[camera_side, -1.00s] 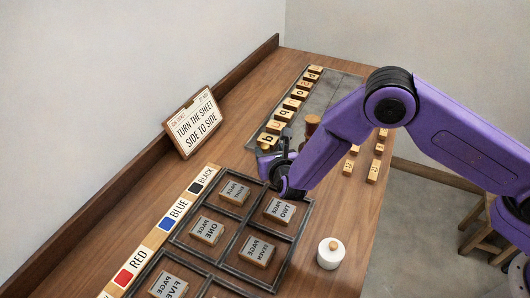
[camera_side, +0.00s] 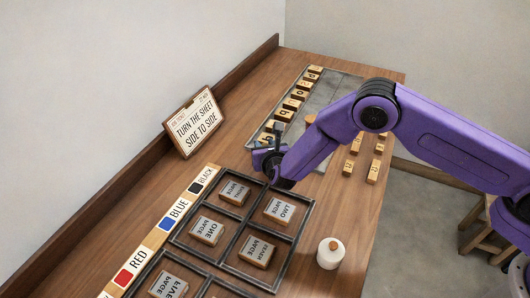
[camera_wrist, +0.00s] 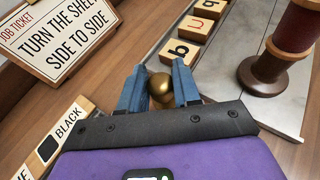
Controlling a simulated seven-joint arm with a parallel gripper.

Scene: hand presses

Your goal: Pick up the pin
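A round brass knob, which I take to be the pin (camera_wrist: 160,87), sits between my two blue fingers in the wrist view. It fills the gap and seems to touch both. Its lower part is hidden by the dark front edge of my gripper (camera_wrist: 159,75). In the side view my gripper (camera_side: 268,140) is low over the table, between the page frame and the letter tray. The pin is mostly hidden there behind the fingers. I cannot tell whether it rests on the table.
A wooden spool-like piece (camera_wrist: 284,45) stands on the metal tray (camera_side: 318,97) near a row of letter blocks (camera_side: 292,104). The job ticket sign (camera_side: 195,122) leans at the left. The colour strip (camera_side: 165,230), page frame (camera_side: 238,238) and white pot (camera_side: 330,254) are nearer.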

